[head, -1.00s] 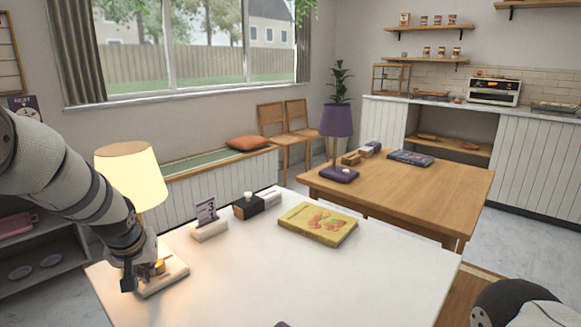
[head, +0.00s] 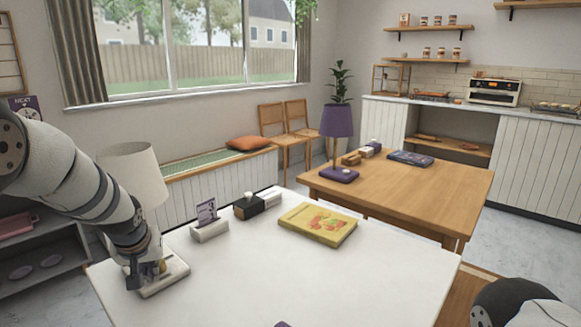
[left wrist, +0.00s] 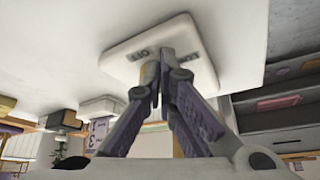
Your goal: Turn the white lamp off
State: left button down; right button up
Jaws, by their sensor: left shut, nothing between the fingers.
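The white lamp stands on the near left of the white table; its shade (head: 137,172) is unlit. Its pale base (head: 166,279) lies under my left gripper (head: 146,279). In the left wrist view the lamp base (left wrist: 195,50) shows small dark markings, one reading like "OFF". My left gripper (left wrist: 166,62) is shut and empty, with its fingertips at the base between the markings. The fingers hide the middle of the base and whatever switch is there. I cannot tell whether they touch it. My right gripper is not in view.
The white table (head: 330,283) also bears a number-card holder (head: 209,229), a dark block (head: 248,206) and a yellow book (head: 318,224). A purple lamp (head: 337,122) stands on the wooden table (head: 440,185) behind. The white table's middle is clear.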

pick_arm(q)
jog(key=shift+w+d, duration=0.15)
jog(key=shift+d, duration=0.35)
jog(key=shift+w+d, duration=0.1)
jog(key=shift+d, duration=0.1)
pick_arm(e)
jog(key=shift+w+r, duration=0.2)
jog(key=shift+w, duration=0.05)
pick_arm(q)
jog(key=shift+d+f, duration=0.1)
jog(key=shift+d, duration=0.05)
jog(key=shift+s+d+r+p, duration=0.2)
jog(key=shift+p, duration=0.25)
notch_tip(320, 180, up, 6)
jog(key=shift+f+p, duration=0.15)
jog(key=shift+p, duration=0.45)
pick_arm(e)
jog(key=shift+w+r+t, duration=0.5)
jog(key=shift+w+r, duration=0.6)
